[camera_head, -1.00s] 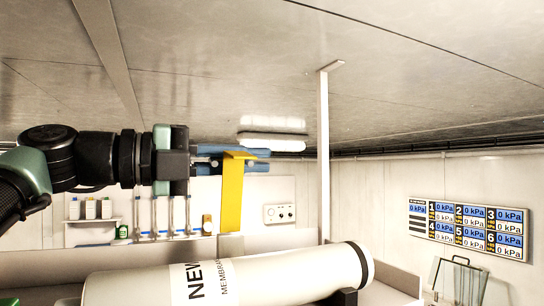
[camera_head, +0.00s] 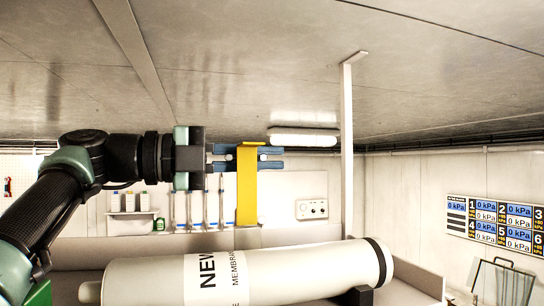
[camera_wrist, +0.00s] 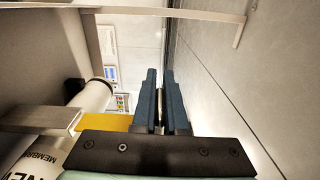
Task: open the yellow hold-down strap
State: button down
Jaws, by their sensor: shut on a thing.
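The yellow hold-down strap (camera_head: 246,190) stands nearly upright in the head view, above the white membrane tube (camera_head: 300,275). Its short top piece is bent over at my gripper's height. Part of the yellow strap (camera_wrist: 106,122) shows beside the left finger, partly covered by the gripper body. The strap's lower end meets a grey piece behind the tube; its fastening is not clear.
A white post (camera_head: 347,150) rises to the ceiling just right of the gripper. A ceiling lamp (camera_head: 303,137) hangs behind. A pressure panel (camera_head: 494,221) and a clear holder (camera_head: 500,283) are at the right. A shelf with bottles (camera_head: 136,213) is on the back wall.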

jog(key=shift+f, duration=0.15)
jog(key=c, duration=1)
grip_release()
jog(key=shift+w+a, duration=0.1)
jog(key=shift+w, duration=0.05)
jog(key=shift+o, duration=0.2)
